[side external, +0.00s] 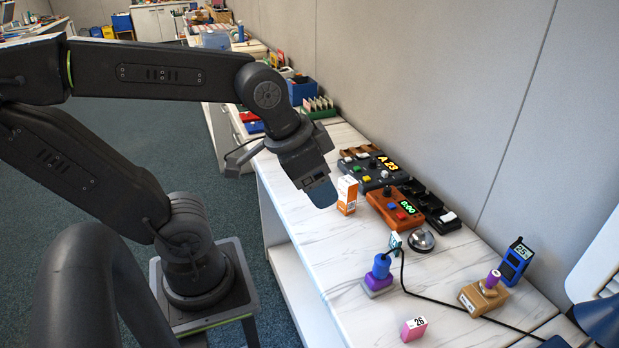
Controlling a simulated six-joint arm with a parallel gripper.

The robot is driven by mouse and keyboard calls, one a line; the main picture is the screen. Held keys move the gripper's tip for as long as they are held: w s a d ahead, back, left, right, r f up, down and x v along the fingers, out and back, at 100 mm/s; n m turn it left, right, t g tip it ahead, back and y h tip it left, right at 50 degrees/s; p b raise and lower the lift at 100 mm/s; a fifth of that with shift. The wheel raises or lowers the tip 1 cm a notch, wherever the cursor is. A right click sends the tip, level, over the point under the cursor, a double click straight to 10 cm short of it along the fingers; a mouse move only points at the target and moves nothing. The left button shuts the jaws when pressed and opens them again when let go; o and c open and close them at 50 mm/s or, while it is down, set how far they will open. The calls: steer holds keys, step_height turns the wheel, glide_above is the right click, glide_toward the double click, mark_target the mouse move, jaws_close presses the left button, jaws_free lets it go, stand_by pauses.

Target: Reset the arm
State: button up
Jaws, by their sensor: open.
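My arm reaches from the left over the marble-topped counter (345,285). My gripper (322,193) hangs above the counter's near edge, tilted downward, at the left of the orange-and-white box (347,195). It is open and I see nothing held in it. The fingers are small and partly merged in this view, and the gap between them is hard to see.
Beyond the gripper stand a dark button panel (372,172), an orange timer box (393,210) and a silver bell (421,240). A black cable crosses the counter.

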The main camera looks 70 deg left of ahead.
steer(key=shift+s+r+n, duration=0.15)
steer(key=shift+s+n, duration=0.45)
steer(key=shift+n, duration=0.1)
